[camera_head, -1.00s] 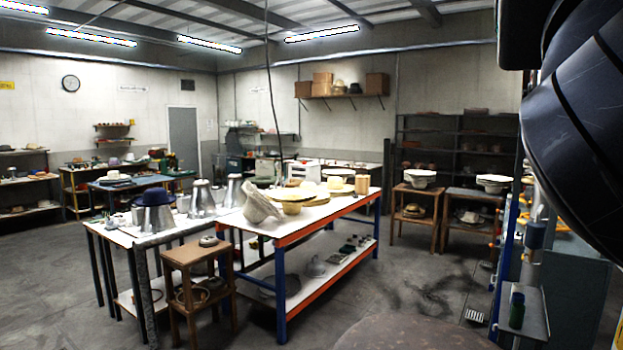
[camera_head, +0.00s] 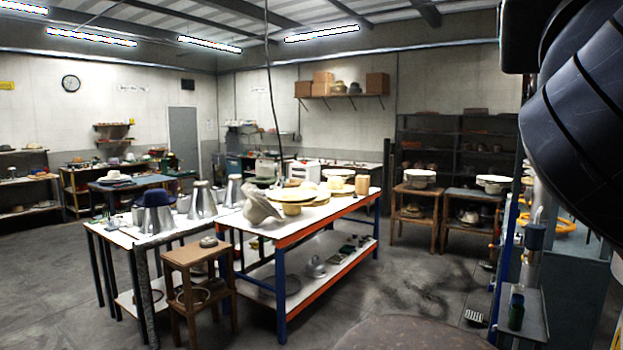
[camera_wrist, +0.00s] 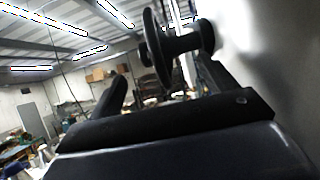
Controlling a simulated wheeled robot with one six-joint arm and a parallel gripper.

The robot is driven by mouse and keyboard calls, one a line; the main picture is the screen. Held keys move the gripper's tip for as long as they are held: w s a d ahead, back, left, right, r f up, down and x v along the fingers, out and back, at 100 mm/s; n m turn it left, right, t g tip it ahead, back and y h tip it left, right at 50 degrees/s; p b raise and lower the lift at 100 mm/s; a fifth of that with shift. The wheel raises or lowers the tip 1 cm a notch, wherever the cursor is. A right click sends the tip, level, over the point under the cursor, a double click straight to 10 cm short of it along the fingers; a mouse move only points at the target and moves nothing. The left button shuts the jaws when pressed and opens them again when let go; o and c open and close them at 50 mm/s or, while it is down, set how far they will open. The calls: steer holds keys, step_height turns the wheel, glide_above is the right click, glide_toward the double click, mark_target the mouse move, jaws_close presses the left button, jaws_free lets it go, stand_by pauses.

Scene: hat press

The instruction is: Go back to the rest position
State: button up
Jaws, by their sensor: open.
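My gripper (camera_wrist: 163,70) shows in the wrist view with its two dark fingers spread apart. Nothing is seen held between them. A black spool-shaped part (camera_wrist: 174,44) with a round flange stands beyond the fingers, near the right one; I cannot tell how far away it is. In the head view only dark links of my arm (camera_head: 585,110) show at the upper right edge, and the gripper itself is out of that picture.
A white-topped table with an orange edge (camera_head: 325,214) bears several pale hats. A wooden stool (camera_head: 197,262) stands before it. A blue-framed station with a grey cabinet (camera_head: 575,285) stands at the right. Open grey floor (camera_head: 425,270) lies between.

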steer(key=shift+p+x, duration=2.05)
steer(key=shift+x, duration=2)
steer(key=shift+s+f, duration=0.1)
steer(key=shift+s+h, duration=0.1)
steer(key=shift+h, duration=0.3)
steer(key=shift+f+t+h, duration=0.1)
steer(key=shift+t+h, duration=0.2)
steer(key=shift+t, duration=0.4)
